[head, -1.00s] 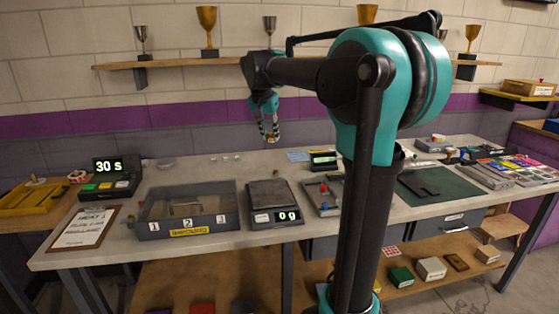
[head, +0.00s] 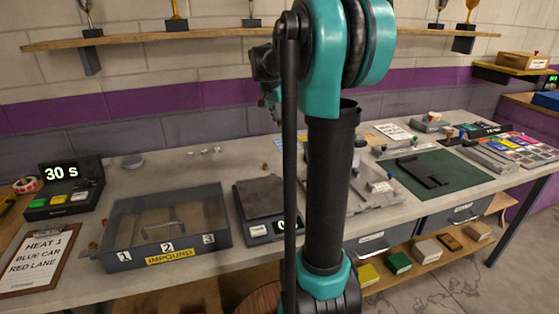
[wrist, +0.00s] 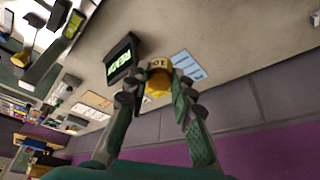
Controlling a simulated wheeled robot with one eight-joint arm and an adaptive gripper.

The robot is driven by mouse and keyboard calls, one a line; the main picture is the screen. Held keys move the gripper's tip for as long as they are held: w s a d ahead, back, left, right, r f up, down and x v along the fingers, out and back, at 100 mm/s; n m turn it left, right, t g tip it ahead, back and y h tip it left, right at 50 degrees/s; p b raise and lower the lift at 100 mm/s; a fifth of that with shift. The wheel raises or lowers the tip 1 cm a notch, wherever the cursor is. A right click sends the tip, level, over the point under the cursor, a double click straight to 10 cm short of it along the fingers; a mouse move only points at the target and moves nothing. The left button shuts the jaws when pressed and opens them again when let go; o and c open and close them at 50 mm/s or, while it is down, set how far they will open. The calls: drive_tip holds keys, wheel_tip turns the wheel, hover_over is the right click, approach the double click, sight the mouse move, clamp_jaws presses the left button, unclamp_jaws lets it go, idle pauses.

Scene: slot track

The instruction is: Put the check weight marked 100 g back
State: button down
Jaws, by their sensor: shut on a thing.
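In the wrist view my gripper (wrist: 156,88) is shut on a brass-coloured weight (wrist: 158,76). Part of a marking shows on the weight, but I cannot read it fully. In the head view my gripper (head: 273,106) is up at the left of my arm column, mostly hidden by my arm, and the held weight cannot be made out. Small weights (head: 205,152) stand at the back of the bench, and a small brown piece (head: 265,167) stands behind the scale. The scale (head: 260,197) has an empty plate; its display is partly covered by my arm.
The grey impound box (head: 168,228) stands left of the scale, beside the timer (head: 65,185) and clipboard (head: 38,258). A green mat (head: 440,176) lies at the right. A trophy shelf (head: 200,36) runs above. The wrist view shows a lit READY display (wrist: 122,60) near the weight.

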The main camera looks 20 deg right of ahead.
sight(283, 165)
wheel_tip(283, 165, down, 17)
drive_tip(key=shift+r, duration=0.2)
drive_tip(key=shift+f, duration=0.1)
idle(0.3)
drive_tip(key=c, duration=1.3)
unclamp_jaws()
drive_tip(key=v, duration=1.2)
